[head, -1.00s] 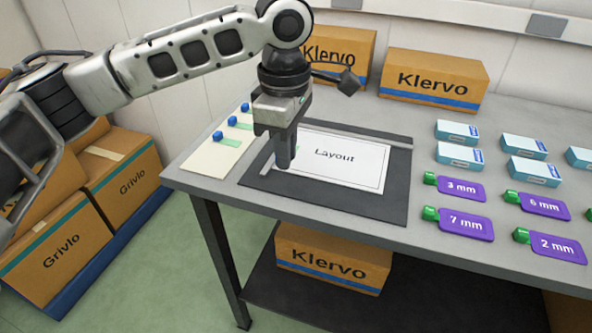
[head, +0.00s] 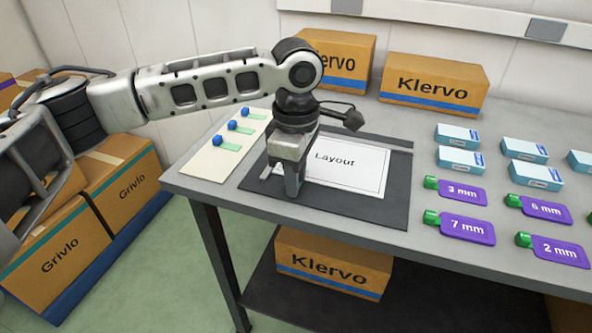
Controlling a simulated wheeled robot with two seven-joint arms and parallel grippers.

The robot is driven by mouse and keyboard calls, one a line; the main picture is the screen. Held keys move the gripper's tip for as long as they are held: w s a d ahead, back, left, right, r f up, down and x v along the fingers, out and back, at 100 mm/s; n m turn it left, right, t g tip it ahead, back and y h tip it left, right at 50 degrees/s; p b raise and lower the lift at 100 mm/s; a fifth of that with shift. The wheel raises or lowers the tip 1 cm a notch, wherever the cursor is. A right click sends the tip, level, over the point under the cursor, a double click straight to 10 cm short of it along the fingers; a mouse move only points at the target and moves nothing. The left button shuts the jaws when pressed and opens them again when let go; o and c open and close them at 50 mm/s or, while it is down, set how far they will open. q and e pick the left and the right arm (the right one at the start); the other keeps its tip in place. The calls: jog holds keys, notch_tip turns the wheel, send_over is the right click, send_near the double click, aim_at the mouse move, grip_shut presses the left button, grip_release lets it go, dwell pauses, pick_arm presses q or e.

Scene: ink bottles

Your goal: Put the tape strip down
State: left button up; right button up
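My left gripper (head: 290,188) points down over the left part of a dark mat (head: 350,205), at the lower left of a white sheet marked Layout (head: 350,160). Its fingers overlap in this view, so I cannot tell whether they are open or shut. No tape strip can be made out in or under it. Three green tape strips (head: 228,147) with blue knobs (head: 217,140) lie in a row on a cream card (head: 208,165) left of the mat. My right gripper is not in view.
Purple tags with green ends (head: 467,228) and pale blue boxes (head: 460,160) stand on the table's right side. Two Klervo cartons (head: 432,82) stand at the back. A grey strip (head: 375,135) runs along the mat's far side. The table's front edge is close to the mat.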

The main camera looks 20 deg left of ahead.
pick_arm(q)
jog(key=shift+o, duration=0.2)
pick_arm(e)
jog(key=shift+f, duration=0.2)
pick_arm(q)
jog(key=shift+r, duration=0.35)
notch_tip(320, 180, up, 12)
jog(key=p, duration=0.1)
jog(key=shift+f, duration=0.15)
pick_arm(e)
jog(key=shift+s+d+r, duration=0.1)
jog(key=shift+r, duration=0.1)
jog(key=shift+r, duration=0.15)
